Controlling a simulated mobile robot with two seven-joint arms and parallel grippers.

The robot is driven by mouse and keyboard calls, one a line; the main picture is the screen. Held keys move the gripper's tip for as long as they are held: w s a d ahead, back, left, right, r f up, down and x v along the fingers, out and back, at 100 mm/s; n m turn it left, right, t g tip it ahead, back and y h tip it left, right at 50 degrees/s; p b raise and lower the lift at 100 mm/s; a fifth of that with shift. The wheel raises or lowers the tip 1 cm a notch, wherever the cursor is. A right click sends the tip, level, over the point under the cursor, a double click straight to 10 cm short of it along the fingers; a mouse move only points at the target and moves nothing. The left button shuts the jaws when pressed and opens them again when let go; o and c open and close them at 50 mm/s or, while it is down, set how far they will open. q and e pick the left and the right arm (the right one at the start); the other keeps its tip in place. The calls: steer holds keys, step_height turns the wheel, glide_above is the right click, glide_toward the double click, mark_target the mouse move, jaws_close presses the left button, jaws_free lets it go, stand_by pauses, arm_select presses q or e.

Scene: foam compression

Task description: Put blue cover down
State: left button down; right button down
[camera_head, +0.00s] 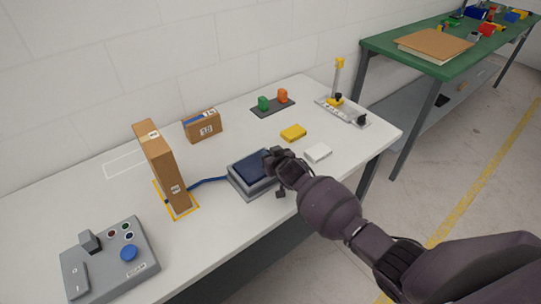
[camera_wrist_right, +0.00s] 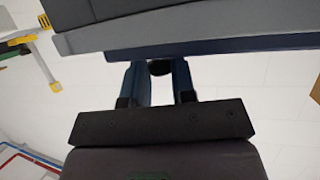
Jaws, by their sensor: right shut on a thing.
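The dark blue cover (camera_head: 250,166) is over the grey box (camera_head: 240,189) near the table's front edge. I cannot tell whether it rests fully on the box or is slightly raised. My right gripper (camera_head: 271,160) is at the cover's right side, shut on its edge. In the right wrist view, the gripper's fingers (camera_wrist_right: 157,76) meet the cover's dark blue edge (camera_wrist_right: 230,44), with the grey box (camera_wrist_right: 200,16) beside it. The fingers hide part of that edge. My left gripper is not in view.
A tall cardboard box (camera_head: 163,168) stands left of the grey box, with a blue strap (camera_head: 208,181) between them. A yellow block (camera_head: 293,132) and white block (camera_head: 318,152) lie behind my right arm. A control box (camera_head: 110,262) is at the front left.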

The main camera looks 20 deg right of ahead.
steer(key=shift+f, duration=0.2)
steer(key=c, duration=0.9)
jaws_free()
steer(key=shift+c, duration=0.2)
steer(key=shift+f+b, duration=0.1)
steer(key=shift+b, duration=0.2)
steer(key=v, duration=1.1)
steer(key=shift+d, duration=0.3)
